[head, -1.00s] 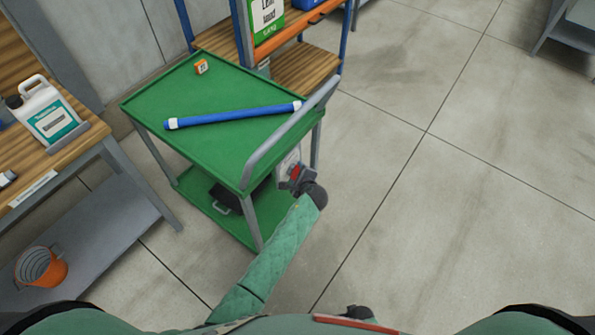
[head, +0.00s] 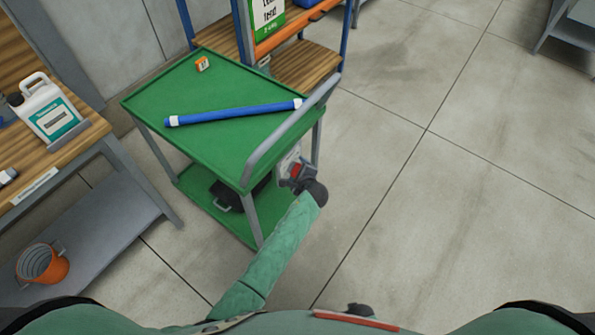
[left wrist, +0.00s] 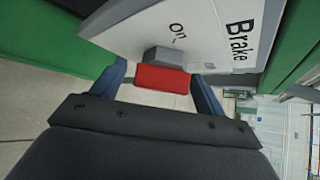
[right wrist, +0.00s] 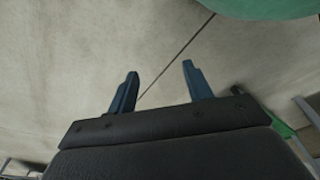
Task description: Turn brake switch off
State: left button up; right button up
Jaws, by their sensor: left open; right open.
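The brake switch is a white panel (left wrist: 215,40) printed "Brake" and "On", with a red lever (left wrist: 162,79) on a grey mount. In the head view the panel (head: 288,160) is at the end of the green cart, below its handrail. My left gripper (left wrist: 160,88) is open, with a finger on either side of the red lever. Small gaps seem to remain between fingers and lever. In the head view this gripper (head: 293,173) partly hides the panel. My right gripper (right wrist: 160,70) is open and empty above bare floor.
The green cart (head: 150,100) carries a blue tube (head: 235,115) and a small orange box (head: 202,64). Its grey handrail (head: 290,133) rises close above my left gripper. A wooden bench (head: 80,143) stands left.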

pick_arm(q)
jog(key=b+v, duration=0.2)
jog(key=v, duration=0.5)
jog(key=shift+s+r, duration=0.2)
jog(key=shift+s, duration=0.1)
pick_arm(e)
jog(key=shift+w+a+r, duration=0.2)
jog(key=shift+a+r, duration=0.1)
jog(key=shift+r, duration=0.45)
jog(key=shift+w+a+r, duration=0.25)
jog(key=shift+a+r, duration=0.05)
jog(key=shift+r, duration=0.5)
jog(key=shift+w+a+r, duration=0.2)
jog(key=shift+a+r, duration=0.1)
jog(key=shift+r, duration=0.45)
pick_arm(q)
jog(key=shift+d, duration=0.15)
jog(key=s+a+f+n+g+h, duration=0.1)
jog(key=s+a+f+n+g, duration=0.2)
jog(key=s+a+f+n, duration=0.3)
jog(key=s+a+f+n+g+h, duration=0.2)
jog(key=s+a+f+n, duration=0.5)
jog(key=s+f, duration=0.9)
jog(key=s+a+f+n+g+h, duration=0.1)
jog(key=s+a+f+n+g, duration=0.3)
jog(key=s+f, duration=0.8)
jog(key=s+a+n, duration=0.2)
jog(key=a, duration=0.1)
jog(key=shift+s+a, duration=0.25)
jog(key=shift+s, duration=0.15)
